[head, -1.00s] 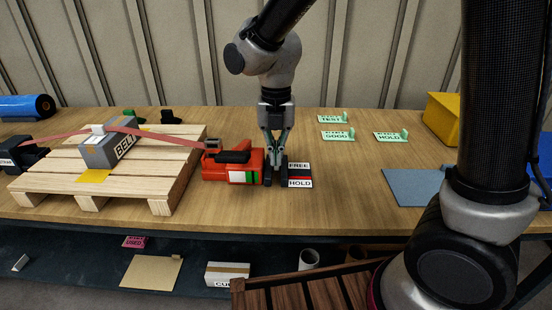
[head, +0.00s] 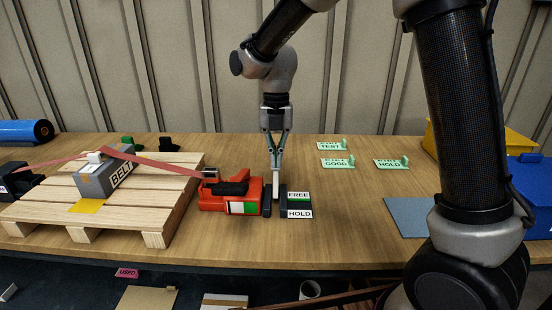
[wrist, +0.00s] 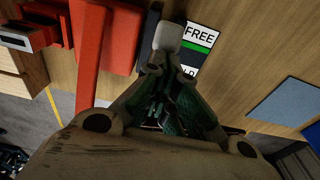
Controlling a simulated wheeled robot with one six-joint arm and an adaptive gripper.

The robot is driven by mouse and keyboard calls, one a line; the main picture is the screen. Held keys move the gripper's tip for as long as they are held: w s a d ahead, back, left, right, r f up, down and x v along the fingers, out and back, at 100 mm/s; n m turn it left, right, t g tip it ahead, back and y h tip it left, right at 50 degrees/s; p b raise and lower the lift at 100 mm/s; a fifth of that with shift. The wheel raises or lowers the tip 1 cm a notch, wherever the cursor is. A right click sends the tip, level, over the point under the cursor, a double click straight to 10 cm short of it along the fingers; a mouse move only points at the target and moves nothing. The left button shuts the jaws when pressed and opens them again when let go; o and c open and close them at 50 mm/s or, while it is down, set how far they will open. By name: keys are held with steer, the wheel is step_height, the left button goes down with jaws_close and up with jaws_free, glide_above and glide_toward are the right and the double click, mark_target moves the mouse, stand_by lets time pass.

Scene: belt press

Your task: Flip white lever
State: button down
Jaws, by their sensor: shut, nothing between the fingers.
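The white lever (head: 276,190) stands between two dark posts beside the red belt press (head: 231,196). In the wrist view the white lever (wrist: 169,36) shows as a pale block at the fingertips. A FREE / HOLD plate (head: 299,204) lies just to the right, with FREE at the far end and HOLD at the near end. My gripper (head: 275,168) points down, shut and empty, directly at the lever's upper end. Whether the fingertips touch the lever I cannot tell. The fingers hide part of it.
A wooden pallet (head: 152,232) with the grey BELT block (head: 106,178) and a reddish strap stands on the left. Green cards (head: 337,162) lie behind to the right. A blue-grey mat (head: 408,218) lies at the right. Bare table lies right of the plate.

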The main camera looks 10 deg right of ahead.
steer(key=shift+w+d, duration=0.1)
steer(key=shift+w, duration=0.65)
steer(key=shift+r, duration=0.1)
steer(key=shift+s+r, duration=0.1)
steer(key=shift+s, duration=0.1)
steer(key=w+r, duration=0.3)
steer(key=r, duration=0.5)
steer(key=shift+w+d, duration=0.2)
steer(key=shift+d, duration=0.15)
